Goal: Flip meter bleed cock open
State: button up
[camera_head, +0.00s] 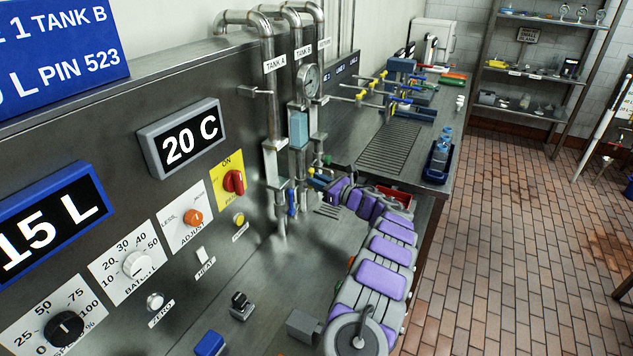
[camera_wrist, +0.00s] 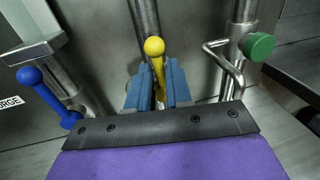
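A lever with a yellow ball end (camera_wrist: 154,47) stands in the middle of the wrist view, in front of a metal pipe. The blue fingers of my gripper (camera_wrist: 158,85) straddle its yellow stem, one on each side, with the ball showing beyond the fingertips. The fingers sit very close to the stem; I cannot tell whether they press on it. In the head view my gripper (camera_head: 318,181) is at the foot of the pipes, small and partly hidden by my purple-padded arm. No label reading meter bleed cock is legible.
A blue lever (camera_wrist: 46,98) stands left of my gripper and a green knob (camera_wrist: 258,47) right of it, with a bent metal pipe (camera_wrist: 226,68) between. The sight gauge (camera_head: 298,129) and dial (camera_head: 308,80) stand above. A blue bottle tray (camera_head: 437,163) lies on the bench beyond.

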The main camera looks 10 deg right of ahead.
jog(key=o, duration=0.3)
jog(key=shift+r, duration=0.1)
jog(key=p+v, duration=0.5)
jog(key=v, duration=1.2)
jog(key=shift+s+d, duration=0.15)
